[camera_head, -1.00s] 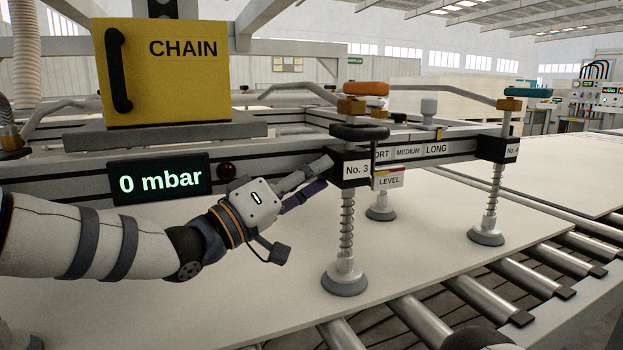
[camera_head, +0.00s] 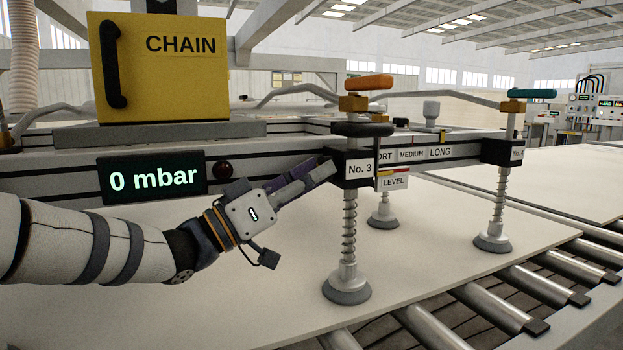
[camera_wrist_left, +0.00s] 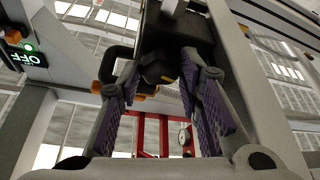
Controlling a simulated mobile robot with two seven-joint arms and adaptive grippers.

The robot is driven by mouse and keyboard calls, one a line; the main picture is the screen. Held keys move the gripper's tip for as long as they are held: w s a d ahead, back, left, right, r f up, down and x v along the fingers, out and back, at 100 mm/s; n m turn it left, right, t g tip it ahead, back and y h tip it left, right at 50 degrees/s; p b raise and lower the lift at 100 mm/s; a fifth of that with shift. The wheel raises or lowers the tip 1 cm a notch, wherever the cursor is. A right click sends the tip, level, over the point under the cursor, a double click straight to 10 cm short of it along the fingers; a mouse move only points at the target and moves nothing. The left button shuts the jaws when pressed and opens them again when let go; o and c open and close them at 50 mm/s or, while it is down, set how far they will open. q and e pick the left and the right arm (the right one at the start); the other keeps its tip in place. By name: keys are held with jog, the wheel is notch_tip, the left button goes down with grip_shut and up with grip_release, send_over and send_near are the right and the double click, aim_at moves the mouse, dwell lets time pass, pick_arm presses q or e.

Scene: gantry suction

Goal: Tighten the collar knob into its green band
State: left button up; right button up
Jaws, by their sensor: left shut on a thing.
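My left gripper (camera_head: 326,169) reaches in from the left to the black collar block marked No. 3 (camera_head: 347,182). In the left wrist view its purple-padded fingers (camera_wrist_left: 162,66) close on a dark knob (camera_wrist_left: 158,74), which I take for the collar knob. The fingers and block hide this knob in the head view. A small strip with red and yellow (camera_head: 397,171) sits above the LEVEL label (camera_head: 394,183), right of the block. I cannot make out a green band on it. My right gripper is not in view.
A black round handwheel (camera_head: 362,129) and an orange handle (camera_head: 370,83) stand above the block. A spring-loaded suction cup (camera_head: 347,290) hangs below, at the pale board (camera_head: 440,270). The display (camera_head: 152,181) reads 0 mbar. Rollers (camera_head: 500,315) lie at the front right.

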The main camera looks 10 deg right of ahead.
pick_arm(q)
jog(key=o, duration=1.2)
jog(key=shift+c, duration=0.2)
jog(key=v, duration=1.2)
